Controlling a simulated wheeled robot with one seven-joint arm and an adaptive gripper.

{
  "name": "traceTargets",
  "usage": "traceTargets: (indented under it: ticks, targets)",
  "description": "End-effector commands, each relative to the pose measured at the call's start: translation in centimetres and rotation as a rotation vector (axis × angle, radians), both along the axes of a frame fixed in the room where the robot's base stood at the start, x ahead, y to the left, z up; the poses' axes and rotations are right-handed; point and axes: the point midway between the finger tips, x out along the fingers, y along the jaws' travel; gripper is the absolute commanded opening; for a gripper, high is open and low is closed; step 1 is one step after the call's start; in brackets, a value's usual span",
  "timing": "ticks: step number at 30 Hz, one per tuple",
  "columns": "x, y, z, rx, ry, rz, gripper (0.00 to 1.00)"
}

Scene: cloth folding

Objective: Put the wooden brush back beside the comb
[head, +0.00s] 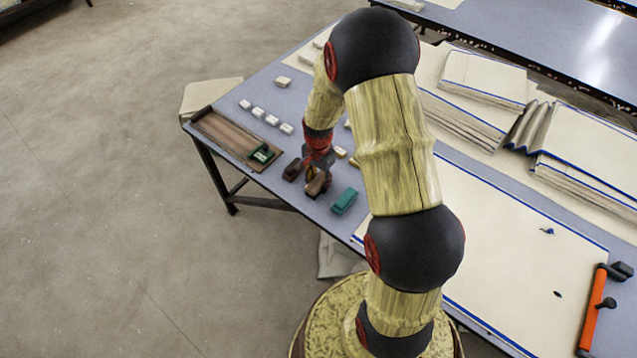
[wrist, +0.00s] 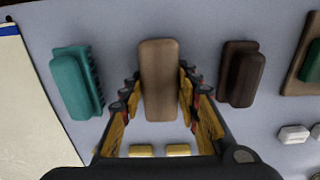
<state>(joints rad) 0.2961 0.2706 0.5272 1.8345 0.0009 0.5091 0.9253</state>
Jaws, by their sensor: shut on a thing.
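My gripper (head: 316,172) points down over the near left part of the table. In the wrist view its fingers (wrist: 158,85) are shut on the sides of a brown wooden brush (wrist: 159,60), which also shows in the head view (head: 317,185). A teal block with a ridged side (wrist: 75,82) lies to its left in the wrist view; it also shows in the head view (head: 344,201). A dark brown brush-like block (wrist: 242,75) lies to its right. I cannot tell for sure which piece is the comb, nor whether the held brush touches the table.
A wooden tray (head: 218,136) with a green block (head: 262,154) stands at the table's left edge. Several small white blocks (head: 258,112) lie behind it. Cream cloths (head: 482,78) cover the right side. An orange-handled tool (head: 591,315) lies at the far right.

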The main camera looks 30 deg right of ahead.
Motion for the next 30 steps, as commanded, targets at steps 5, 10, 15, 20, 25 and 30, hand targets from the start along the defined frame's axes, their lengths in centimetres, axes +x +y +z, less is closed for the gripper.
traceTargets:
  ticks: [5,10,15,20,25,30]
  targets:
    - [0.0,0.0,0.1,-0.001,-0.001,0.000,0.09]
    - [0.0,0.0,-0.2,-0.001,-0.001,0.000,0.36]
    - [0.0,0.0,-0.2,0.000,-0.001,0.000,0.46]
    - [0.0,0.0,-0.2,0.000,0.000,0.000,0.50]
    - [0.0,0.0,-0.1,0.000,0.000,0.000,0.50]
    - [0.1,0.0,0.9,0.000,-0.002,0.000,0.50]
